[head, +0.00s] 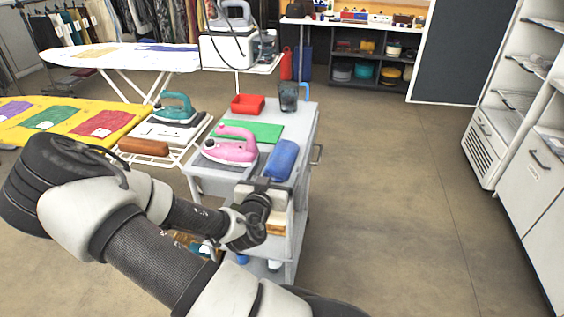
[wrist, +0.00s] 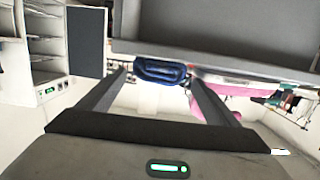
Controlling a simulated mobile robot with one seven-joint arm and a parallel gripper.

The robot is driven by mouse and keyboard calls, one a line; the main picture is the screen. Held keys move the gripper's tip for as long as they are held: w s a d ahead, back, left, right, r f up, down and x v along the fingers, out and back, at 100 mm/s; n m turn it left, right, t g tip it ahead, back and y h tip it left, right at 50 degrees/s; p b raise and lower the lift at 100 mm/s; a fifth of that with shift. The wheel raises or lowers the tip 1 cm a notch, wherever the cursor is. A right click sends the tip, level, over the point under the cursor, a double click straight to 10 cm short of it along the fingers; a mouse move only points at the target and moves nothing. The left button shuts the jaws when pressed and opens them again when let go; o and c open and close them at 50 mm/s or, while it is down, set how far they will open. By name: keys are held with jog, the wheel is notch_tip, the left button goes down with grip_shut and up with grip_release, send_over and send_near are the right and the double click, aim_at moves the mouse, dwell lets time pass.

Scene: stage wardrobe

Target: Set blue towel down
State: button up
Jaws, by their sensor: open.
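The blue towel (head: 281,160), rolled up, lies on the top of the grey trolley (head: 306,135), near its front right part. In the wrist view the end of the blue towel (wrist: 160,71) shows its folds, against the grey trolley top (wrist: 215,58), which appears above it as the picture is turned over. My gripper (head: 262,190) is at the front end of the trolley, close to the towel. In the wrist view my gripper (wrist: 158,77) is open, with the towel's end appearing between the fingertips. I see no finger pressing on it.
A pink iron (head: 232,147) stands left of the towel, by a green cloth (head: 254,131). A red tray (head: 248,103) and a dark cup (head: 289,97) are at the trolley's back. A yellow ironing board (head: 75,118) and teal iron (head: 176,110) are left. The floor right is clear.

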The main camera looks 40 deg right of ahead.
aim_at(280, 162)
jog(key=b+x, duration=0.1)
jog(key=x, duration=0.4)
jog(key=shift+s+d, duration=0.1)
jog(key=shift+d, duration=0.2)
jog(key=c, duration=1.3)
